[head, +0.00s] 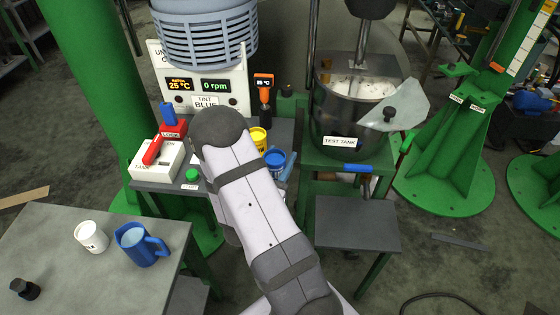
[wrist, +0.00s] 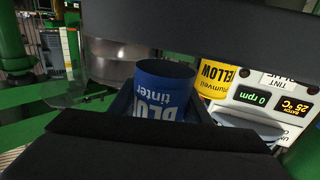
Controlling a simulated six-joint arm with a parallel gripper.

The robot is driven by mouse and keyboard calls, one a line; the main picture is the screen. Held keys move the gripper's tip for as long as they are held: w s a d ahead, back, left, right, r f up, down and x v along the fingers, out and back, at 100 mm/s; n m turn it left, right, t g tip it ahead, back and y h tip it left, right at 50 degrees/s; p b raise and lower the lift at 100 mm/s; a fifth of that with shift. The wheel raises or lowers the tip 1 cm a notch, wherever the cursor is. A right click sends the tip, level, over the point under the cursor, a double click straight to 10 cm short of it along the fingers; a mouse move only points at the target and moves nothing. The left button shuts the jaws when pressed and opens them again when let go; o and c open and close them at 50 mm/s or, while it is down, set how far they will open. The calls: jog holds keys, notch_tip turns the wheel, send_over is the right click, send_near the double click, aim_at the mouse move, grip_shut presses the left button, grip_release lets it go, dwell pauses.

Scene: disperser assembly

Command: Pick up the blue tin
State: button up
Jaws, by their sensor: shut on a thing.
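The blue tin (wrist: 160,88), with white "BLUE tinter" lettering, sits between the jaws of my gripper (wrist: 160,112) in the wrist view. My gripper is shut on it. In the head view the blue tin (head: 275,158) shows just right of my arm, in front of the yellow tin (head: 259,138). My arm hides the jaws there, and I cannot tell whether the tin touches the bench. The yellow tin also shows beside the blue tin in the wrist view (wrist: 214,76).
A metal test tank (head: 345,115) stands to the right. The display panel (head: 205,75) is behind, with a red-handled switch box (head: 157,160) at the left. A white cup (head: 91,237) and a blue jug (head: 140,245) stand on the front-left table. The low shelf (head: 357,222) is clear.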

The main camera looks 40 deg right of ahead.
notch_tip(320, 180, up, 7)
jog(key=shift+r, duration=0.15)
dwell(0.8)
jog(key=shift+r, duration=0.15)
jog(key=w+d+r+p, duration=0.1)
jog(key=w+d+r, duration=0.25)
jog(key=d, duration=0.45)
jog(key=w+d+r+p, duration=0.15)
jog(key=w+d, duration=0.25)
jog(key=d, duration=0.4)
jog(key=shift+s+d+r+b, duration=0.25)
jog(key=shift+d+r, duration=0.2)
jog(key=shift+d, duration=2.1)
jog(key=shift+s+d+r+b, duration=0.2)
jog(key=shift+s+d+r, duration=0.2)
jog(key=shift+d, duration=2.2)
jog(key=shift+s+d+r+b, duration=0.25)
jog(key=shift+d+r, duration=0.25)
jog(key=shift+d, duration=2.05)
jog(key=shift+r, duration=0.2)
